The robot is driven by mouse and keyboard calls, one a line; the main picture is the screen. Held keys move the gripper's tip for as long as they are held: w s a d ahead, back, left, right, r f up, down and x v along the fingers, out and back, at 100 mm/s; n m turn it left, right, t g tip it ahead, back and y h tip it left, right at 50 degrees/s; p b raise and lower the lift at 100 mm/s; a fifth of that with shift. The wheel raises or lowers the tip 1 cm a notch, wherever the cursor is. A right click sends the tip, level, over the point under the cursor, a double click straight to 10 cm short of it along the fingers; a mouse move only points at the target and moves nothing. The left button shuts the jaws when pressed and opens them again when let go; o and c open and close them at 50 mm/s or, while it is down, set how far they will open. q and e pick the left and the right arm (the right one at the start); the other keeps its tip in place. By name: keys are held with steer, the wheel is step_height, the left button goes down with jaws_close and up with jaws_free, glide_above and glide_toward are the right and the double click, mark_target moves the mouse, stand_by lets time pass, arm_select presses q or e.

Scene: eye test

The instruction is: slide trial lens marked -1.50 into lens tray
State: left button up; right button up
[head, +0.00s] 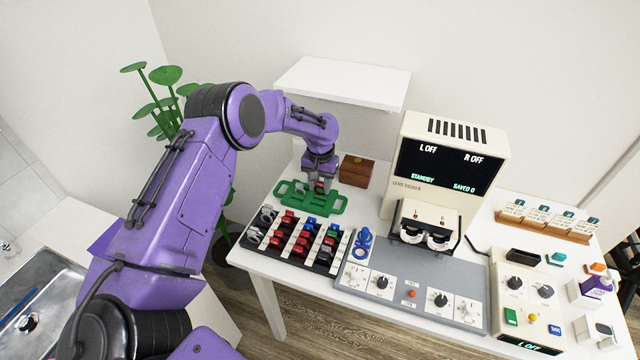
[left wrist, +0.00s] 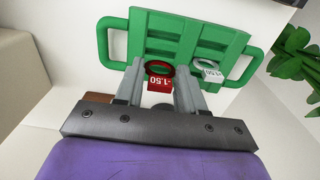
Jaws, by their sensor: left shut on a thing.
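The trial lens marked -1.50 (left wrist: 158,82) has a red tag and a dark red ring. My left gripper (head: 320,186) is shut on it, with the lens between its fingertips in the left wrist view (left wrist: 160,76). The green lens tray (head: 338,204) with side handles lies on the table under the gripper and fills the top of the left wrist view (left wrist: 194,22). The red lens is at the tray's near edge there; I cannot tell whether it touches. A white-tagged lens reading 1.50 (left wrist: 210,74) sits at the tray to its right. My right gripper is not in view.
A black and white lens case (head: 296,240) with several coloured lenses stands just in front of the tray. A brown box (head: 356,170) is behind it to the right. A lens viewer (head: 446,160) stands farther right.

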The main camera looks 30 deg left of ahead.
arm_select(q)
steer(key=shift+s+r+p, duration=0.15)
steer(key=shift+p, duration=0.2)
steer(key=shift+f, duration=0.25)
steer(key=shift+f+b, duration=0.8)
steer(key=shift+f, duration=0.55)
steer(key=o, duration=1.1)
step_height(320, 180, up, 11)
steer(key=shift+f+b, duration=0.2)
steer(key=shift+b, duration=0.8)
steer(key=shift+d+f, duration=0.1)
steer(key=shift+d, duration=0.05)
